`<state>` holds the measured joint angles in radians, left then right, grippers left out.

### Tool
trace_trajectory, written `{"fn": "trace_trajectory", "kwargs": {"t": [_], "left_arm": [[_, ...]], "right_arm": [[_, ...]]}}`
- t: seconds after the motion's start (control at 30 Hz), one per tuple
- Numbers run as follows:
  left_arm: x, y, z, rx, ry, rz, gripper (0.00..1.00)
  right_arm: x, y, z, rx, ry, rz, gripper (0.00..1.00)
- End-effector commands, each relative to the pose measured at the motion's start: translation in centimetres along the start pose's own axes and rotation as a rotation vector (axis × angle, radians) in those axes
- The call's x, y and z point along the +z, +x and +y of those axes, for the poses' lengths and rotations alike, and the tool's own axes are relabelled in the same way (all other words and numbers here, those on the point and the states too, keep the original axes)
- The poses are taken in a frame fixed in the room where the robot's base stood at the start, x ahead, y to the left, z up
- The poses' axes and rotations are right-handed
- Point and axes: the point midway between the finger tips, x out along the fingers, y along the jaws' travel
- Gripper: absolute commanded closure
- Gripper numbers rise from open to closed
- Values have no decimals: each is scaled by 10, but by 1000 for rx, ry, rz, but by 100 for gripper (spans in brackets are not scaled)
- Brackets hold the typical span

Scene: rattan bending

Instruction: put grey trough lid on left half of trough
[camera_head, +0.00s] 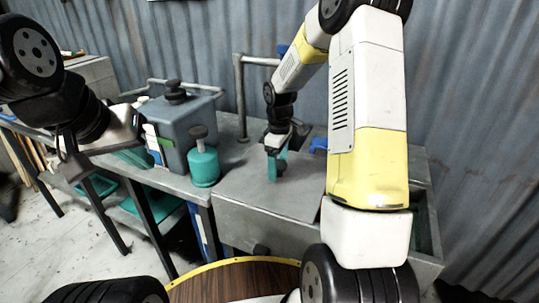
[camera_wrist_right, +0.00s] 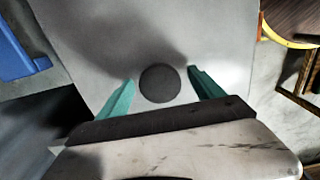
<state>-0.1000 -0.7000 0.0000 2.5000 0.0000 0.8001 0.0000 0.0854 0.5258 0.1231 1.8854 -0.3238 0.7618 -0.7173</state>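The grey trough lid (camera_head: 245,190) lies flat over the left part of the grey trough (camera_head: 265,222) in the head view. In the right wrist view the lid (camera_wrist_right: 205,35) has a round black knob (camera_wrist_right: 160,83). My right gripper (camera_head: 277,162) is over the lid, its teal fingers open. In the wrist view my right gripper (camera_wrist_right: 163,90) has one finger on each side of the knob, with gaps showing. The trough's right end is open; my right arm hides much of that side. My left gripper (camera_head: 75,160) is at the far left, away from the lid; its finger opening is unclear.
A grey tank (camera_head: 178,125) and a teal container with a dark knob (camera_head: 203,165) stand left of the trough. A blue object (camera_wrist_right: 22,50) shows at the wrist view's left. A round wooden table with a yellow rim (camera_head: 235,280) is in front.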

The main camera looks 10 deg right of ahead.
Motion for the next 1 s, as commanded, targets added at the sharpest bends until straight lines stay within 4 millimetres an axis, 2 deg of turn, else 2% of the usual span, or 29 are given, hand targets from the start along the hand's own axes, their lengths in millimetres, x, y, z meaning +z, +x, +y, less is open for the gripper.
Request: {"fn": "trace_trajectory", "kwargs": {"t": [0.27, 0.37, 0.6, 0.83, 0.97, 1.0], "left_arm": [[0, 0, 0, 0, 0, 0, 100], [0, 0, 0, 0, 0, 0, 100], [0, 0, 0, 0, 0, 0, 100], [0, 0, 0, 0, 0, 0, 100], [0, 0, 0, 0, 0, 0, 100], [0, 0, 0, 0, 0, 0, 100]], "right_arm": [[0, 0, 0, -2, 0, -1, 23], [0, -8, 0, 1, 0, 0, 23], [0, -48, 1, 3, 1, 2, 23], [0, -76, 0, 2, 2, 2, 23], [5, -97, -9, 23, 43, 19, 23], [8, -108, -14, 36, 70, 31, 23]]}}
